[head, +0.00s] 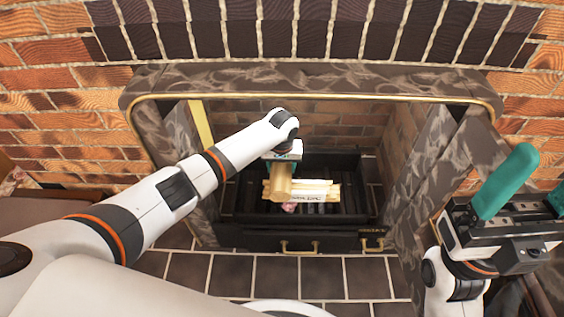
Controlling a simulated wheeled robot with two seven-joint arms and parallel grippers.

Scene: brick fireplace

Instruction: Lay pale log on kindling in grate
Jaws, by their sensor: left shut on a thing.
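My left gripper (284,157) reaches into the fireplace from the left, its teal fingers pointing down. It is shut on the pale log (279,183), whose near end faces me. The log is over the left part of the kindling (318,188), a small stack of pale sticks in the dark grate (347,207). I cannot tell whether the log touches the sticks. The gripper and log hide part of the stack. My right gripper (543,173) is at the right edge, outside the fireplace, with its teal fingers apart and nothing between them.
The marble surround (465,160) with a brass-coloured trim frames the opening on both sides and above. A black front with brass handles (300,246) is below the grate. A small pink thing (289,207) lies by the kindling. The tiled hearth (320,275) in front looks clear.

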